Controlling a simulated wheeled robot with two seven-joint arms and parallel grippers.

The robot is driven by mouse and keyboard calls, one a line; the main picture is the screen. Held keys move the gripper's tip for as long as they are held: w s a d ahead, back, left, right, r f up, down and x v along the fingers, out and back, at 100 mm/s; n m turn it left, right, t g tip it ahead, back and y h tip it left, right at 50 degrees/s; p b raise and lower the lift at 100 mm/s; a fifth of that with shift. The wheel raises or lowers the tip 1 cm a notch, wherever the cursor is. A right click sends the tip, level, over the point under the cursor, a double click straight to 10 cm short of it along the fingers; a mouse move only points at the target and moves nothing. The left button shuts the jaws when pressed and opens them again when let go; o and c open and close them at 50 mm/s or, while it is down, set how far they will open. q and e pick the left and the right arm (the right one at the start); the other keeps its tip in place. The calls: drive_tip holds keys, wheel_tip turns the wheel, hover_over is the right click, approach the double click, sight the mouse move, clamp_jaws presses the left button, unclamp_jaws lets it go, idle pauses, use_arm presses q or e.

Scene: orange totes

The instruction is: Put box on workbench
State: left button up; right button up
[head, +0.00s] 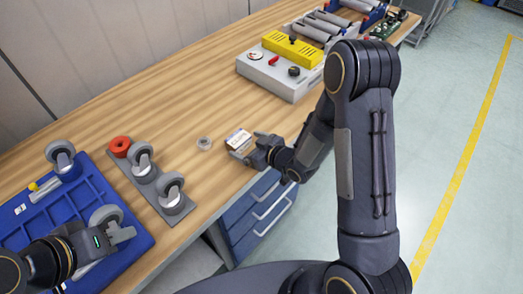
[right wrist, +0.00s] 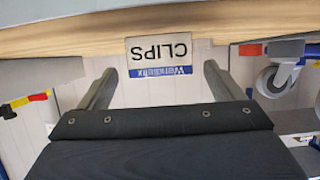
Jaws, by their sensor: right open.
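A small white box (head: 238,138) with a blue stripe is at the front part of the wooden workbench (head: 190,95). In the right wrist view the box (right wrist: 158,57) shows an upside-down CLIPS label. My right gripper (head: 252,147) is open beside the box in the head view. In the right wrist view its two fingers (right wrist: 160,85) point toward the box, one to each side, with visible gaps. I cannot tell whether the box rests on the bench. My left gripper (head: 118,237) is over the blue tray, close to a caster; its jaw opening is unclear.
A blue tray (head: 40,215) with casters lies at left. A grey plate (head: 150,188) with casters and a red ring (head: 120,145) is beside it. A small clear round item (head: 205,143) is near the box. A control box (head: 280,72) stands further back. Blue drawers (head: 262,215) are below.

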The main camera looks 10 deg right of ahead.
drive_tip(key=s+d+r+m+g+h, duration=0.2)
drive_tip(key=s+d+r+m+h, duration=0.35)
drive_tip(key=s+d+r, duration=0.75)
drive_tip(key=s+a+r+m+g+y, duration=0.1)
drive_tip(key=s, duration=0.6)
drive_tip(key=s+a+r+m+g+y, duration=0.1)
drive_tip(key=s+r+m+g, duration=0.1)
drive_tip(key=s, duration=0.6)
drive_tip(key=shift+a+g+b, duration=0.2)
drive_tip(key=shift+g+b, duration=0.1)
drive_tip(key=shift+b, duration=0.1)
drive_tip(key=shift+w, duration=0.1)
